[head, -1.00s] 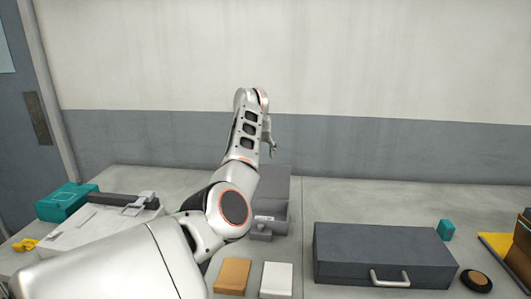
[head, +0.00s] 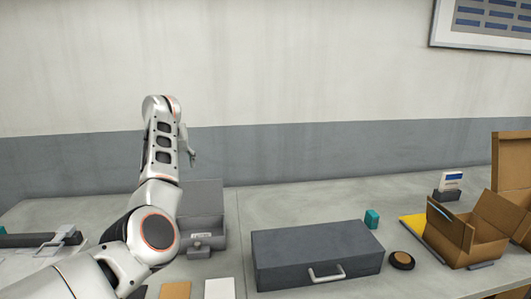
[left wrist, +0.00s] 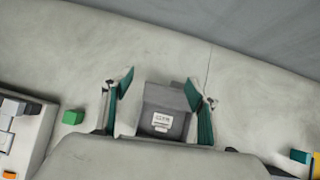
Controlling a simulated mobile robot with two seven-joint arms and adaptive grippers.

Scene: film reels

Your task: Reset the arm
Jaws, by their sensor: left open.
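My left arm rises from the lower left in the head view, bent upward above the table. My left gripper (head: 190,150) partly shows behind the forearm, near the wall. In the left wrist view the left gripper (left wrist: 160,90) has its two green-padded fingers spread apart with nothing between them that it holds. Below and beyond the fingers is a grey box (left wrist: 165,97) with a white label, apart from them. The same grey box (head: 207,226) stands on the table behind my arm in the head view. My right gripper is not in view.
A dark grey case (head: 300,252) with a handle lies right of my arm. A teal block (head: 372,218), a round black item (head: 401,260) and an open cardboard box (head: 468,232) are farther right. White and tan cards lie at the front.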

